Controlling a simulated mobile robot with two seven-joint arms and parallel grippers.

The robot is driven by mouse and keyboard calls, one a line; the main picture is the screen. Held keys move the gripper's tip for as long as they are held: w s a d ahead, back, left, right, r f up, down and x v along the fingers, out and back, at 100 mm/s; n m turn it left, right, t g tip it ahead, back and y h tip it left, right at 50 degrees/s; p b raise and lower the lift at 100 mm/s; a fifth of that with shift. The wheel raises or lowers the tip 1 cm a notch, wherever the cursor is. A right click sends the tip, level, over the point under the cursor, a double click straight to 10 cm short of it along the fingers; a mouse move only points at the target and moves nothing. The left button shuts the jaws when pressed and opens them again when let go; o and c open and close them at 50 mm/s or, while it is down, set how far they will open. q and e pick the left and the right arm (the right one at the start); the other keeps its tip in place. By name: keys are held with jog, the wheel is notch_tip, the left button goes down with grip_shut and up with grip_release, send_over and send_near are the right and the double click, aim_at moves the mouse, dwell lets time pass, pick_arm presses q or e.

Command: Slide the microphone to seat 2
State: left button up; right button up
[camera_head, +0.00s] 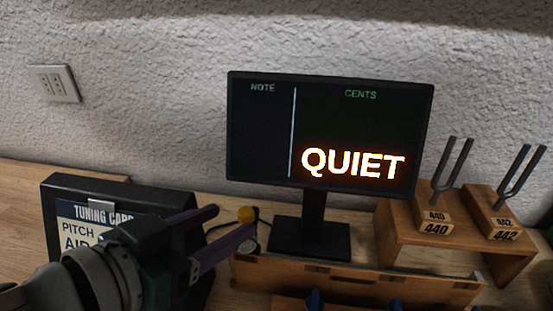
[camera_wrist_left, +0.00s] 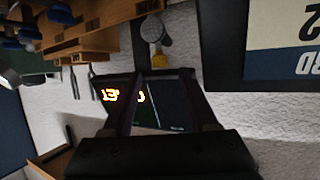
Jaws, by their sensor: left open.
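A low wooden rail (camera_head: 350,285) with slots runs right from the fingertips. I cannot make out a mark for seat 2. My right gripper is out of view.
A monitor (camera_head: 330,130) reading QUIET stands behind the rail. A wooden stand (camera_head: 385,230) with tuning forks on blocks 440 and 442 is at right. A black holder with a tuning card (camera_head: 75,215) is at left. Blue knobs (camera_head: 315,301) show at the bottom edge.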

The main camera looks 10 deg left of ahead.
aim_at(243, 214)
pick_arm(q)
jog(key=shift+x, duration=2)
jog(key=shift+c, duration=0.4)
grip_shut()
